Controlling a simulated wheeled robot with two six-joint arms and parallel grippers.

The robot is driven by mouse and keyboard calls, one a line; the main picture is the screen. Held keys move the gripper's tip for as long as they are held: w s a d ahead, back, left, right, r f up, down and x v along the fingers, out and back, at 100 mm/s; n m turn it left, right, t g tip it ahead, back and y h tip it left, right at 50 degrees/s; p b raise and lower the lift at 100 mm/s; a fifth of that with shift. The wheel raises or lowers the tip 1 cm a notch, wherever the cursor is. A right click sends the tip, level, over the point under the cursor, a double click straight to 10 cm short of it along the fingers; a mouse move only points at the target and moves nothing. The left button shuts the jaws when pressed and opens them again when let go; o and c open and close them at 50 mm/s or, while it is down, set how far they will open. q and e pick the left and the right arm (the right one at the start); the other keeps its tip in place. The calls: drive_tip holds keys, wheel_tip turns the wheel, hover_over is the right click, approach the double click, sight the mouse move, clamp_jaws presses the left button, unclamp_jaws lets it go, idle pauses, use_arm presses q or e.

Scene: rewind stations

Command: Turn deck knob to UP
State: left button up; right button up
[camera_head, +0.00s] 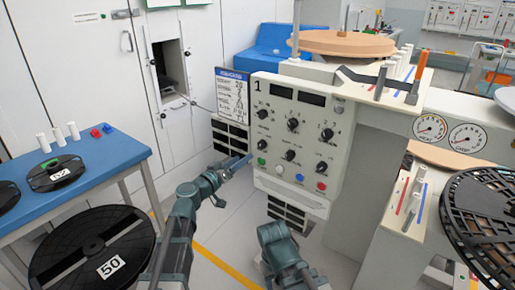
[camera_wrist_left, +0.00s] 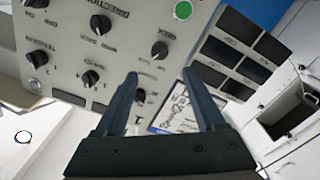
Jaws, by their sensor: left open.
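The cream control panel (camera_head: 300,140) carries several black knobs. The deck knob (camera_head: 262,143) looks to be the left one in the lower knob row, above the green button (camera_head: 261,161). In the left wrist view the panel is upside down, and the deck knob (camera_wrist_left: 160,50) sits near the green button (camera_wrist_left: 182,10). Its pointer setting is too small to read. My left gripper (camera_head: 243,162) is open and empty before the panel's lower left. Its fingers (camera_wrist_left: 160,80) spread on either side below the deck knob in the wrist view, apparently not touching it.
A blue table (camera_head: 105,160) with reels stands left. A printed card (camera_head: 232,95) and dark vents (camera_head: 230,133) adjoin the panel. A black reel marked 50 (camera_head: 70,255) is at lower left; another black reel (camera_head: 480,215) is at right. Floor left of the panel is clear.

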sight(259, 146)
use_arm(q)
drive_tip(key=x, duration=1)
drive_tip(key=shift+c, duration=0.2)
clamp_jaws()
